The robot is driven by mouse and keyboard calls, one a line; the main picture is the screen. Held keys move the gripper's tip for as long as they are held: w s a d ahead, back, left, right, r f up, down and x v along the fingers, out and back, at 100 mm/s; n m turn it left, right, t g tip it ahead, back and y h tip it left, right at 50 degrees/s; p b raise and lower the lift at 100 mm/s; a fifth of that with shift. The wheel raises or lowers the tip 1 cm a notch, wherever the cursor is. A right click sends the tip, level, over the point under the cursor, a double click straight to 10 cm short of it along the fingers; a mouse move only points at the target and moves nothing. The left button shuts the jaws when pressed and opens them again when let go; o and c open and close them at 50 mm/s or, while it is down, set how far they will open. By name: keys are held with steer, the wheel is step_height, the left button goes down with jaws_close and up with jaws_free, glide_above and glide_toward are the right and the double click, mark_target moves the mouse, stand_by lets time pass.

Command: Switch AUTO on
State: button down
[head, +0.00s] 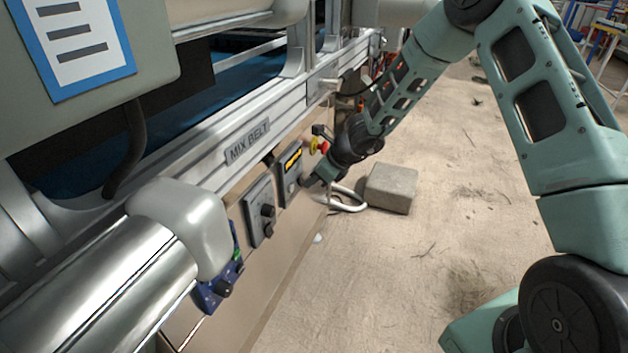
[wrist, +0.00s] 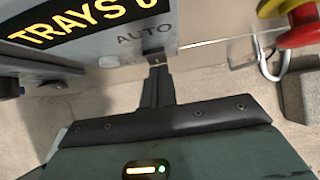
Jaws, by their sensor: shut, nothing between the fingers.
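The grey panel with a yellow-lit display (head: 292,160) is on the machine's side, below the rail marked MIX BELT. In the wrist view the display (wrist: 75,20) reads TRAYS and a cut-off figure, with the AUTO label (wrist: 144,33) printed below it. My gripper (wrist: 156,64) is shut and empty, its fingertips just below the AUTO label at the panel's edge. The AUTO switch itself is mostly hidden by the fingertips, and I cannot tell its position or whether they touch it. In the head view my gripper (head: 308,182) is at the panel's lower right.
A red and yellow stop button (head: 319,146) sits close right of the panel. A panel with black knobs (head: 259,212) is nearer, at left. The floor to the right is mostly clear.

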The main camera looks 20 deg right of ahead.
steer(key=shift+w+a+f, duration=0.2)
steer(key=shift+a+f, duration=0.05)
steer(key=shift+a, duration=0.05)
steer(key=shift+r, duration=0.25)
steer(key=shift+r+p, duration=0.65)
steer(key=shift+r, duration=0.15)
steer(key=shift+w, duration=0.1)
